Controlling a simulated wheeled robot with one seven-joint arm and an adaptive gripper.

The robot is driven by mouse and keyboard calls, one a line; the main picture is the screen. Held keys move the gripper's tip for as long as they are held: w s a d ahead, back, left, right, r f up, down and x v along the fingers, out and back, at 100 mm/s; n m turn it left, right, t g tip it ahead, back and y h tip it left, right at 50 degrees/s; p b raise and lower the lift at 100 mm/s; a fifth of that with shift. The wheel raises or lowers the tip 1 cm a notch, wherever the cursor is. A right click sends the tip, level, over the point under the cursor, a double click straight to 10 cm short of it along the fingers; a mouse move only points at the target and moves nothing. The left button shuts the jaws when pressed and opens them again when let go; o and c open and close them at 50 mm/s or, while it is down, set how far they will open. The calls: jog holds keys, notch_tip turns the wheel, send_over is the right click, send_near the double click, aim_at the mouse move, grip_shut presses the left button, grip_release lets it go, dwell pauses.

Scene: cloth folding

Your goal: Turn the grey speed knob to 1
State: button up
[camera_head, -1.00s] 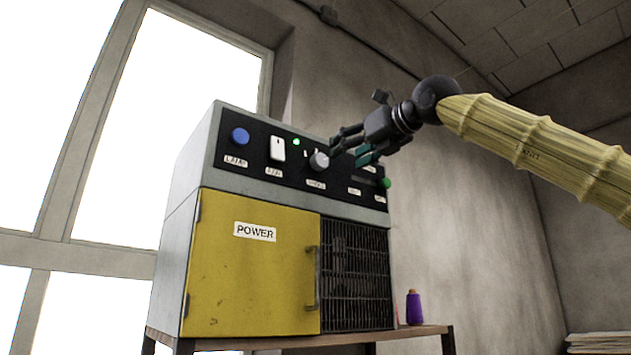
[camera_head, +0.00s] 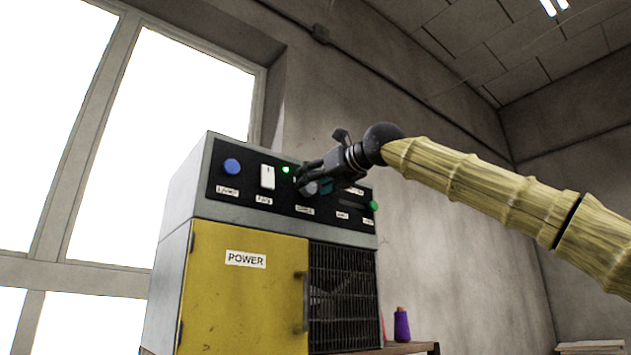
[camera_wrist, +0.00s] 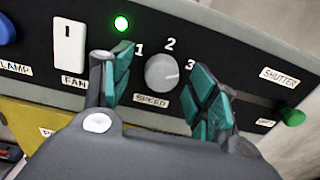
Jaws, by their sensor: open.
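The grey speed knob (camera_wrist: 163,72) sits on the black control panel, above the SPEED label and below the marks 1, 2 and 3. Its pointer direction is too small to tell. My gripper (camera_wrist: 160,92) is open in the wrist view, with one teal-padded finger on each side of the knob and gaps to both. In the head view my gripper (camera_head: 312,180) is at the panel and partly covers the knob (camera_head: 311,188).
Left of the knob are a white fan switch (camera_wrist: 69,46), a lit green lamp (camera_wrist: 121,23) and a blue lamp button (camera_head: 232,166). A green shutter slider knob (camera_wrist: 291,117) is at the right. A purple spool (camera_head: 402,325) stands beside the machine (camera_head: 245,300).

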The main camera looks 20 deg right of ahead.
jog(key=w, duration=0.1)
jog(key=w+f, duration=0.1)
jog(key=shift+w+f, duration=0.15)
jog(key=shift+w, duration=0.15)
jog(key=shift+c, duration=0.2)
jog(key=shift+s, duration=0.15)
jog(key=c, duration=0.4)
jog(key=shift+s+r, duration=0.25)
jog(key=shift+s, duration=0.15)
jog(key=c, duration=0.3)
jog(key=shift+s, duration=0.1)
jog(key=shift+c, duration=1.4)
